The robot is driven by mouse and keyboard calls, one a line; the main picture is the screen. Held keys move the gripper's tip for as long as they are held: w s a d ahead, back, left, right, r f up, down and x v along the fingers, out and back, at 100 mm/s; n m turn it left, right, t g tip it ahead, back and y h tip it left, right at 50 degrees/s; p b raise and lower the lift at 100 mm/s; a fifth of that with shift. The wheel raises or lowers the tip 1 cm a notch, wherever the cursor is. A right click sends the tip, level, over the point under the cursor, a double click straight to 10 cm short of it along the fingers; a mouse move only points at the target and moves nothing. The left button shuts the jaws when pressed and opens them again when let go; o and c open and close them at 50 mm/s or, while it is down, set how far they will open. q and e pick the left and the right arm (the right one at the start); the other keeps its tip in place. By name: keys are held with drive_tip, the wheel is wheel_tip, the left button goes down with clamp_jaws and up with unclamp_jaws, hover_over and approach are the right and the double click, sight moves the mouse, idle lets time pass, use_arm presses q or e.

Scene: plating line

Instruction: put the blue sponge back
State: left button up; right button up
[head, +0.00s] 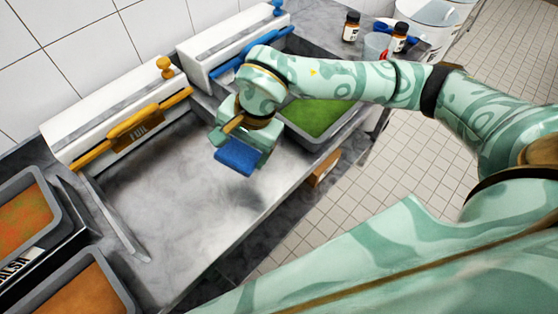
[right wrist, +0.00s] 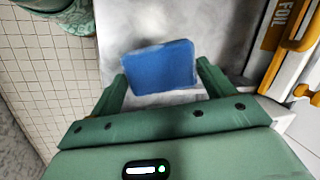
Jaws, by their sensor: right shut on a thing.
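The blue sponge (head: 238,157) is in my right gripper (head: 243,145), held above the grey counter (head: 180,190) in the head view, with a dark shadow below it. In the right wrist view the sponge (right wrist: 160,67) sits between the two green fingers of my right gripper (right wrist: 160,80), which is shut on it. The sponge's far side is hidden in the head view. My left gripper is not in view.
A foil dispenser (head: 137,122) and a blue-barred dispenser (head: 230,50) stand along the wall. A tray of green food (head: 312,117) is behind my right arm. Orange-filled trays (head: 85,293) are at lower left. Bottles (head: 351,27) stand at the back. The middle counter is clear.

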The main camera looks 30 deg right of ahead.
drive_tip(key=w+d+m+g+h, duration=0.15)
drive_tip(key=d+m, duration=0.25)
drive_tip(key=d, duration=0.6)
drive_tip(key=shift+g, duration=0.35)
drive_tip(key=f, duration=0.4)
drive_tip(key=f+b, duration=0.1)
drive_tip(key=f, duration=0.4)
drive_tip(key=shift+s+a+f, duration=0.1)
drive_tip(key=shift+a+f, duration=0.1)
drive_tip(key=shift+f, duration=0.1)
drive_tip(key=o, duration=0.8)
drive_tip(key=r, duration=0.4)
drive_tip(key=d+r, duration=0.1)
drive_tip(key=r, duration=0.3)
drive_tip(key=r+p, duration=0.1)
drive_tip(key=r, duration=0.3)
drive_tip(key=shift+w+d, duration=0.2)
drive_tip(key=shift+w, duration=0.05)
